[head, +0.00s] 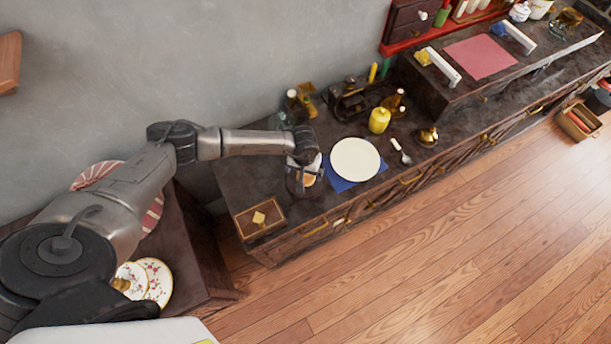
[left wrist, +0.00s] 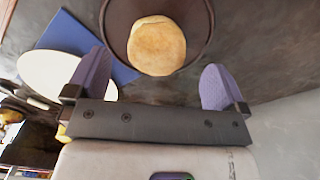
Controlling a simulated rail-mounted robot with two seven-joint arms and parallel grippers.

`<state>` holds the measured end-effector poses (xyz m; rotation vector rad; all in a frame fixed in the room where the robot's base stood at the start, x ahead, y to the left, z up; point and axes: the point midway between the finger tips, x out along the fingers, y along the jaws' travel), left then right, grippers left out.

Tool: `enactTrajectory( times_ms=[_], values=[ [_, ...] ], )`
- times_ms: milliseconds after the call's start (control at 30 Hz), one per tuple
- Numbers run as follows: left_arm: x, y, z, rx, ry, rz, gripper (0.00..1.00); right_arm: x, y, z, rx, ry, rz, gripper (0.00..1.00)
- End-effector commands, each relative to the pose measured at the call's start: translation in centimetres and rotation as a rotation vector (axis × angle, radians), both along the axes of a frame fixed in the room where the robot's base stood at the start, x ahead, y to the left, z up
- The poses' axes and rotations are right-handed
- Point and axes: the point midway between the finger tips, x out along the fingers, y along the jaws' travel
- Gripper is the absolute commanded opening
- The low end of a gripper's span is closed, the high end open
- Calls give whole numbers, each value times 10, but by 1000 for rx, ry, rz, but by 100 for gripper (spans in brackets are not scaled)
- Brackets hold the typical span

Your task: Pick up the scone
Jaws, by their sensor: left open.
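The scone (left wrist: 157,42) is a round, pale golden-brown bun in the left wrist view. It sits on a dark round dish (left wrist: 203,28) on the dark counter. My left gripper (left wrist: 154,66) is open, with one purple finger towards each side of the scone and a visible gap to both. In the head view my left gripper (head: 305,175) is over the counter, left of the white plate, and mostly hides the dish. A small part of the scone (head: 309,181) seems to show beside it. My right gripper is not in view.
A white plate (head: 355,159) on a blue napkin (head: 338,184) lies right of my left gripper. A yellow jar (head: 379,120), a spoon (head: 402,152) and a brass pot (head: 428,136) stand farther right. A wooden box (head: 259,218) is at the counter's left end.

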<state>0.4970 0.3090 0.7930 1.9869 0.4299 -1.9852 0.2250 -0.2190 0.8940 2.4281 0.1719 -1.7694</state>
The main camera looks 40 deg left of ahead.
Motion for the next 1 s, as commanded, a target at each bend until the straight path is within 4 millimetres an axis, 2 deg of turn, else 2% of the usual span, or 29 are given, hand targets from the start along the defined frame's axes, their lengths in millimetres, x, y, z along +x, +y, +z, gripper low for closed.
enactTrajectory(
  times_ms=[333, 700, 1000],
  values=[
    [5, 0, -42, -1, 2, 1, 99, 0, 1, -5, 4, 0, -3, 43],
    [6, 0, -49, -1, 0, 0, 99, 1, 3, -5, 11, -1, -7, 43],
    [6, 0, -48, -1, 0, 0, 72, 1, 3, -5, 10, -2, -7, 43]
  ],
)
